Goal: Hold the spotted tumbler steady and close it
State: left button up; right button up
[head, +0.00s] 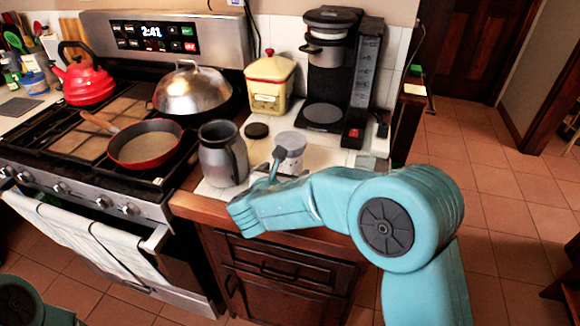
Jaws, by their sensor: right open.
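A pale grey-and-white cup (291,142), which looks like the spotted tumbler, stands upright on the counter right of the grey pitcher. Its spots are too small to make out clearly. A dark round disc (257,130), perhaps its lid, shows just left of it; I cannot tell whether it lies on the counter or tops something pale. My right gripper (277,160) is open at the cup's near left side and overlaps it in the picture. I cannot tell whether they touch. My right wrist hides part of the counter. My left gripper is out of view.
A grey pitcher (223,155) stands close left of the disc. A yellow canister (270,84) and a black coffee maker (325,75) stand behind. The stove with a red pan (146,146) is at left. The counter's wooden front edge is close below my right wrist.

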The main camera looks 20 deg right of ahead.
aim_at(287, 171)
jog(key=p+x, duration=0.1)
jog(key=x, duration=0.3)
jog(key=shift+d+p, duration=0.2)
jog(key=shift+p, duration=0.1)
jog(key=shift+w+d+f, duration=0.15)
jog(key=shift+w+d, duration=0.05)
jog(key=shift+w, duration=0.25)
jog(key=c, duration=1.4)
notch_tip(287, 171, up, 20)
jog(key=shift+p, duration=0.45)
